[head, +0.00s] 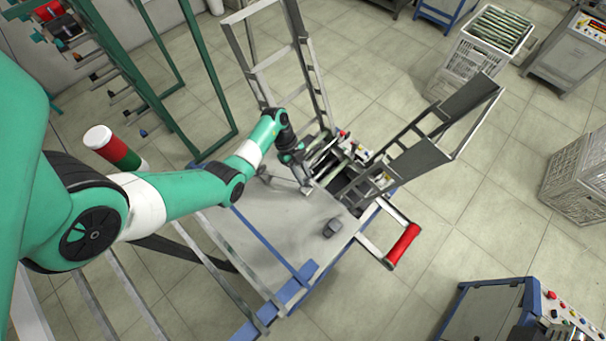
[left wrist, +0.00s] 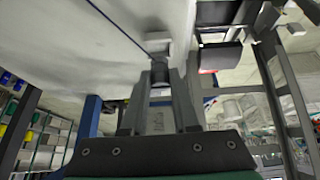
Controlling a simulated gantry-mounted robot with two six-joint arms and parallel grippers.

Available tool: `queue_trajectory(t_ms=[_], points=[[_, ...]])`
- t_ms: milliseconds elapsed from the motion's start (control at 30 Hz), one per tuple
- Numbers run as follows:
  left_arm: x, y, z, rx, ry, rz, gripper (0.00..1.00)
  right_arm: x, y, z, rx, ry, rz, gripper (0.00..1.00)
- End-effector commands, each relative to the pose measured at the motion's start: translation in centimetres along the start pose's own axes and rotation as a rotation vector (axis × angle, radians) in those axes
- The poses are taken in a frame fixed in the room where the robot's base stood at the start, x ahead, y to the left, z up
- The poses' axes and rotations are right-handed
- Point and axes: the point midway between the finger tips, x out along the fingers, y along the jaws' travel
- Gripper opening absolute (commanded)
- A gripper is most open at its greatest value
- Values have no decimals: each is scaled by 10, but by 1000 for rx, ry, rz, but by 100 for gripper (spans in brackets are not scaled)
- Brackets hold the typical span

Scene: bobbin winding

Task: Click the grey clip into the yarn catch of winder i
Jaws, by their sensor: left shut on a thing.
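My left gripper (head: 304,184) is low over the near-left side of the winder area, beside the metal frame. In the left wrist view, its two fingers (left wrist: 160,105) are closed on a small dark grey piece (left wrist: 160,74), which looks like the grey clip. Its tip is close to a small pale block (left wrist: 158,43) on a light surface; I cannot tell whether they touch. The winder's mechanism (head: 345,158) has rods and small coloured parts, partly hidden by the gripper and frame. I cannot make out the yarn catch or the winder's label. My right gripper is not in view.
A grey tabletop (head: 275,225) lies beside the mechanism, with a dark grey block (head: 332,228) on it. Upright metal frames (head: 435,140) flank the mechanism. A red handle (head: 403,244) juts out at the right. White crates (head: 580,180) stand on open tiled floor.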

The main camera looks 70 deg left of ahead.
Motion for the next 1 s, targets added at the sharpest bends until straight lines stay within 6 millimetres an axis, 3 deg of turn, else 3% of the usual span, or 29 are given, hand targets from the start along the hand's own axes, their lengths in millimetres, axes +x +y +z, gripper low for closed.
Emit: queue_trajectory(t_ms=[1000], points=[[28, -1, 15, -1, 0, 0, 0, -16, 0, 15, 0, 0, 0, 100]])
